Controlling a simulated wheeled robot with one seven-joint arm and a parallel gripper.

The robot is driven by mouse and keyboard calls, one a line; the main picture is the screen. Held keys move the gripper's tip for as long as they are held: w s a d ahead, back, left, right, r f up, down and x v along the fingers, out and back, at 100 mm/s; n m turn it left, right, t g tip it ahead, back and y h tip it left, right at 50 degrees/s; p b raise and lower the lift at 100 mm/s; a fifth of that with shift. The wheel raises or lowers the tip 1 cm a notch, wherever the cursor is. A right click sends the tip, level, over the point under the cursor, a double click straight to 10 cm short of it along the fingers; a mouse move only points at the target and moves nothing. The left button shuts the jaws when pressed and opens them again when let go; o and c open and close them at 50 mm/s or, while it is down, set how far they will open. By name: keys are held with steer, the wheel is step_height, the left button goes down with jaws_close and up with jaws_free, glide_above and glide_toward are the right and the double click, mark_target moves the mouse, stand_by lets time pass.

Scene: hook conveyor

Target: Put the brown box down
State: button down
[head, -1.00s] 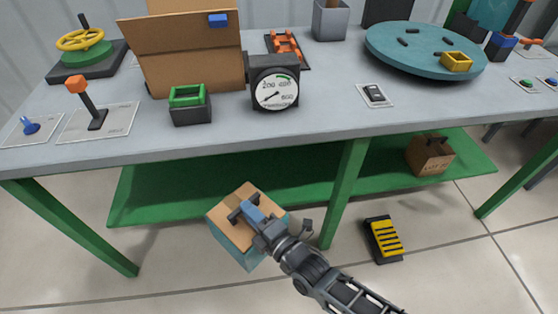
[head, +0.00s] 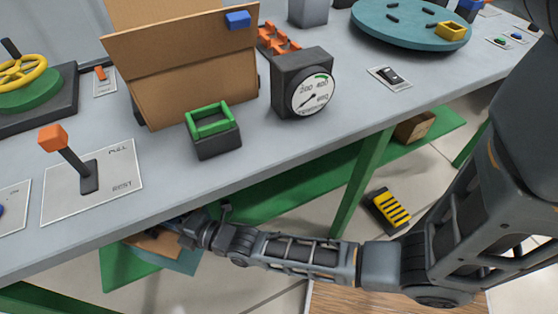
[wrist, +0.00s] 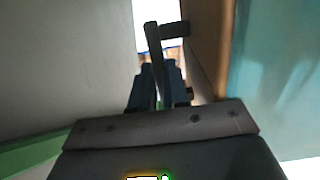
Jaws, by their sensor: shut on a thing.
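The box in my hold has a brown top (head: 152,244) and teal sides (head: 183,262). In the head view it is low at the left, partly hidden by the table's front edge, by the green lower shelf (head: 125,268). My gripper (head: 188,228) is shut on the box's dark handle. In the wrist view the handle (wrist: 168,32) stands between my fingers (wrist: 158,82), with the brown top (wrist: 217,40) and a teal side (wrist: 270,60) at the right. I cannot tell whether the box touches the shelf.
The grey table (head: 240,165) overhangs the shelf. A second brown box (head: 414,127) stands farther right on the shelf. A yellow-striped pedal (head: 388,209) is on the floor. An orange-knobbed lever (head: 65,155), green-rimmed block (head: 213,133) and gauge (head: 305,85) stand near the table's front.

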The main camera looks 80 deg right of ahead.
steer(key=s+d+f+m+g+h+b, duration=0.1)
steer(key=s+d+f+m+h+b, duration=0.15)
steer(key=d, duration=0.55)
steer(key=s+d+f+m+h+b, duration=0.15)
steer(key=d+b, duration=0.25)
steer(key=d, duration=0.4)
steer(key=s+d+f+m+g+h+b, duration=0.1)
steer(key=d+f+h+b, duration=0.2)
steer(key=d, duration=0.5)
steer(key=s+d+f+m+g+h+b, duration=0.2)
steer(key=s+d+g+h+b, duration=0.15)
steer(key=s+d, duration=0.45)
steer(key=s+d+f+m+g+h+b, duration=0.25)
steer(key=s+d+b, duration=0.25)
steer(key=s+d, duration=0.25)
steer(key=w+a+f+b, duration=0.5)
steer(key=w+a+f, duration=0.2)
steer(key=f, duration=0.4)
steer(key=shift+w+a+t+b, duration=0.15)
steer(key=shift+w+t+b, duration=0.2)
steer(key=shift+w, duration=0.25)
steer(key=shift+f, duration=0.15)
steer(key=c, duration=1.1)
jaws_free()
